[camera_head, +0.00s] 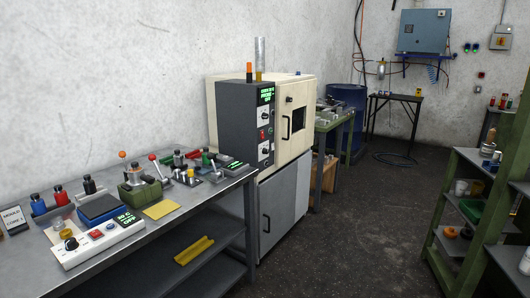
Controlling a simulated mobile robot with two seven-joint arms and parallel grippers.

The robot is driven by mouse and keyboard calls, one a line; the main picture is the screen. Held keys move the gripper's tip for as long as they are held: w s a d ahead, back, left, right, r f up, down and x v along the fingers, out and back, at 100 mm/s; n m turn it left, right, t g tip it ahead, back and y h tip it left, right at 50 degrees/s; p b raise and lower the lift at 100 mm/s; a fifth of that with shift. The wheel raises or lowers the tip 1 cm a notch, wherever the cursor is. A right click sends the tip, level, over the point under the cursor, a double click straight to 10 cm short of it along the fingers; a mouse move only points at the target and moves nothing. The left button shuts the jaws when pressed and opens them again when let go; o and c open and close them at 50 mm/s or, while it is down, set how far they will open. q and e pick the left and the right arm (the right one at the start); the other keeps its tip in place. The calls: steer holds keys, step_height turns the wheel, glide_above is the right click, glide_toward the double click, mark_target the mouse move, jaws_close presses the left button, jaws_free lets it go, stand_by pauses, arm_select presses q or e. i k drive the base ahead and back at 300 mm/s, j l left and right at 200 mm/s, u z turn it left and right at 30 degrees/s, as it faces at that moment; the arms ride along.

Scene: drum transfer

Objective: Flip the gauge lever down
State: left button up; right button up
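The gauge is not clearly marked, so I cannot tell which lever belongs to it. On the bench a small green device (139,191) stands behind a yellow pad. A lever with a red ball (153,157) sticks up beside it, tilted to the left. An orange ball (122,154) shows just left of that, above the device. The parts at the foot of both are small and crowded. Neither of my grippers is in view, and nothing touches the levers.
A metal bench (205,200) along the wall carries bottles, a white control box (98,244), a dark pad (99,208) and the yellow pad (161,209). An oven-like machine (262,120) stands at its right end. Green shelves (447,243) stand at the right. The floor (350,235) between is clear.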

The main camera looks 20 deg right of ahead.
mark_target(210, 157)
steer(key=z, duration=0.45)
steer(key=u, duration=0.4)
steer(key=i+l+u, duration=0.1)
steer(key=i+u, duration=0.3)
steer(key=i+l+u, duration=0.4)
steer(key=i+l, duration=0.15)
steer(key=i, duration=0.15)
steer(key=i+l, duration=0.2)
steer(key=i+j+u, duration=0.05)
steer(key=i, duration=0.05)
